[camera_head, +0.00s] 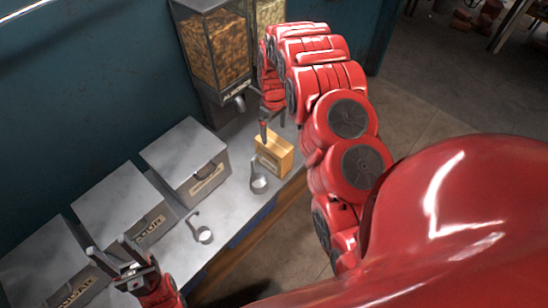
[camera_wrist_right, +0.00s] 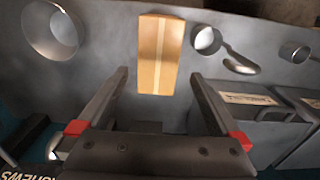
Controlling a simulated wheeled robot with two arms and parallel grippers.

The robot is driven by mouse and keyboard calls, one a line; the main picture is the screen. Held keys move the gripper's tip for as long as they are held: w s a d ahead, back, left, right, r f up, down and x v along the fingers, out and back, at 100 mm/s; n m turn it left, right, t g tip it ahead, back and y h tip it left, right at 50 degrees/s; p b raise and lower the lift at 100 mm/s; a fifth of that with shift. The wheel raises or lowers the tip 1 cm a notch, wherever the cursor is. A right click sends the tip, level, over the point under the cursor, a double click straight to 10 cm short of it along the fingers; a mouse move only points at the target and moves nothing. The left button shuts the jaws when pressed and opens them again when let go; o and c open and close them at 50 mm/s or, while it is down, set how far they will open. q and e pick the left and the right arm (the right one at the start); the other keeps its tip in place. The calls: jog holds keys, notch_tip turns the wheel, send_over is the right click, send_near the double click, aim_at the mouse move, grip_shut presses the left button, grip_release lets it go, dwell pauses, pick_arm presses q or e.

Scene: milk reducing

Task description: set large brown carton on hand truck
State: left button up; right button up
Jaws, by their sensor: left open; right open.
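My left gripper (camera_head: 129,268) is open and empty at lower left, over the front of the bins. I cannot make out a hand truck.
Metal scoops (camera_head: 259,183) (camera_head: 204,235) lie on the counter (camera_head: 228,205) near the carton. Lidded grey bins (camera_head: 185,155) line the wall side. The almond dispenser (camera_head: 216,50) stands behind. Open floor (camera_head: 440,85) lies right of the counter.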

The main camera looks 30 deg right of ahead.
aim_at(274, 143)
jog(key=shift+f+b, duration=0.55)
jog(key=shift+f, duration=0.4)
jog(key=shift+d+f, duration=0.15)
jog(key=shift+f+b, duration=0.3)
jog(key=shift+f, duration=0.25)
jog(key=shift+f+p, duration=0.5)
jog(key=shift+f, duration=0.95)
jog(key=shift+f+p, duration=0.35)
jog(key=shift+p, duration=0.05)
notch_tip(274, 143, down, 4)
jog(key=shift+w+r+p, duration=0.1)
jog(key=shift+r+p, duration=0.1)
jog(key=shift+p, duration=0.7)
jog(key=shift+f, duration=0.45)
grip_shut()
